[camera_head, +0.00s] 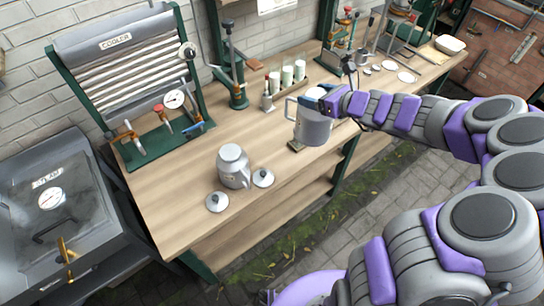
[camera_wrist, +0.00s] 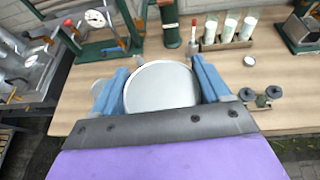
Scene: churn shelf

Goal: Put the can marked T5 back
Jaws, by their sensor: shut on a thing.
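My gripper (camera_head: 320,98) is shut on a grey metal can (camera_head: 312,128) with a side handle, held upright above the front edge of the wooden bench. In the wrist view, the can's round pale top (camera_wrist: 162,87) sits between the two blue fingers of my gripper (camera_wrist: 162,82). No T5 mark is readable on it. A second grey can (camera_head: 233,167) stands on the bench to the left, with a small label too small to read. Two grey lids with knobs, one in front (camera_head: 217,202) and one to its right (camera_head: 263,178), lie beside it.
The wooden bench (camera_head: 185,165) has clear room left of the held can. A cooler rack (camera_head: 125,75) stands at the back left. A holder with white-filled tubes (camera_head: 287,75) and a green press (camera_head: 237,95) stand behind. Small dark fittings (camera_wrist: 262,96) lie near the front edge.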

